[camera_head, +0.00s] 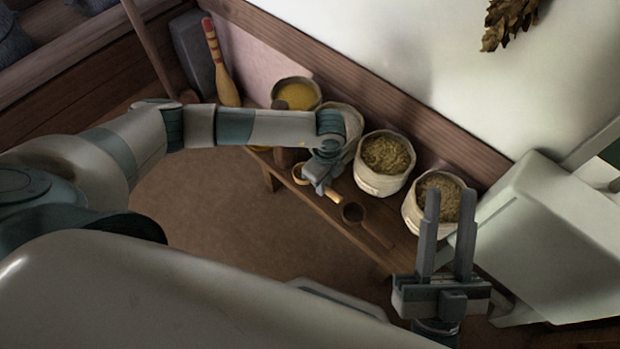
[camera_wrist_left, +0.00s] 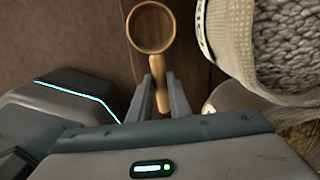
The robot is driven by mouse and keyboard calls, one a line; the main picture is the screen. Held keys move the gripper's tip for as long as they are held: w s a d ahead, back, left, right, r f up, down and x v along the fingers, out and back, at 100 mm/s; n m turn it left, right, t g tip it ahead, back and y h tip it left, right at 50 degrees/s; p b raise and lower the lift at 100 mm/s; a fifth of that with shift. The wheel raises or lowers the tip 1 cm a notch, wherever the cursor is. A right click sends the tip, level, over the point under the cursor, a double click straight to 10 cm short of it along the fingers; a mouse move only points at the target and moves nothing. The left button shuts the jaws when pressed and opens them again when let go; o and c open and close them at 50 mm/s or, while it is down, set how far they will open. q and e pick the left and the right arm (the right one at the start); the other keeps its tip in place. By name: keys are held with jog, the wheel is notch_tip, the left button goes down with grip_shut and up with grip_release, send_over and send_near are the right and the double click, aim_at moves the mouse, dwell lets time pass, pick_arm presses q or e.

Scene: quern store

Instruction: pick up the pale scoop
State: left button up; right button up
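The pale scoop (camera_head: 300,175) lies on or just above the low wooden bench in the head view, its round bowl to the left and its light handle to the right. My left gripper (camera_head: 321,187) is at the scoop, partly hiding its middle. In the left wrist view the scoop's round bowl (camera_wrist_left: 151,27) is beyond the fingertips, and its handle runs back between the two fingers of my left gripper (camera_wrist_left: 160,85). The fingers flank the handle closely; whether they press on it is unclear. My right gripper (camera_head: 447,225) is open and empty at the lower right.
A dark scoop (camera_head: 355,213) lies beside the pale one on the bench (camera_head: 340,222). Sacks of grain (camera_head: 372,184) (camera_head: 412,214) stand close behind, along the wall. A bowl of yellow meal (camera_head: 297,90) and a striped skittle-like object (camera_head: 220,70) stand further left. The floor in front is clear.

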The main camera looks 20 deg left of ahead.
pick_arm(q)
grip_shut()
jog(key=shift+r, duration=0.1)
